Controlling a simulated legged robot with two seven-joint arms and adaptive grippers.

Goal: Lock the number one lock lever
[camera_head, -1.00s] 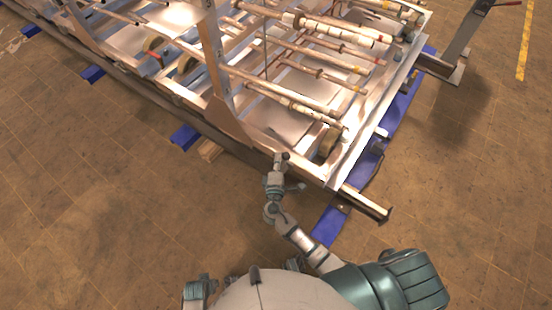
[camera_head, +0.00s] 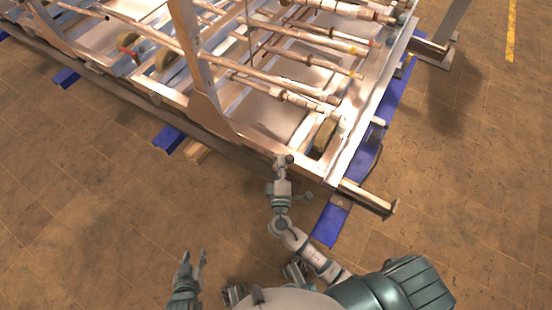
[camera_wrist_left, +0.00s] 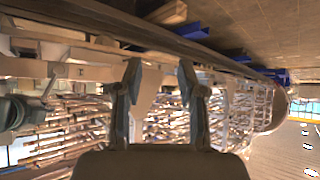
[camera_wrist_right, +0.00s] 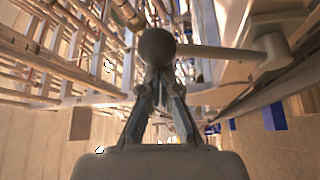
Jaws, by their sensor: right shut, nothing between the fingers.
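In the right wrist view a grey lever with a round knob (camera_wrist_right: 156,46) and a bar running right to a mount (camera_wrist_right: 272,50) lies right in front of my fingertips. It seems to be the lock lever; its number cannot be read. My right gripper (camera_wrist_right: 158,82) is shut and empty, its tips at or just below the knob; contact is unclear. In the head view my right gripper (camera_head: 283,163) is at the front edge of the metal frame (camera_head: 255,146) and largely hides the lever. My left gripper (camera_head: 194,265) is open and empty, low over the floor; its spread fingers show in the left wrist view (camera_wrist_left: 160,75).
The frame carries several long pipes (camera_head: 300,97) and a slanted upright post (camera_head: 205,85) left of my right gripper. A beam end (camera_head: 385,206) juts out at right above blue floor supports (camera_head: 330,222). The brown floor (camera_head: 90,215) at front left is clear.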

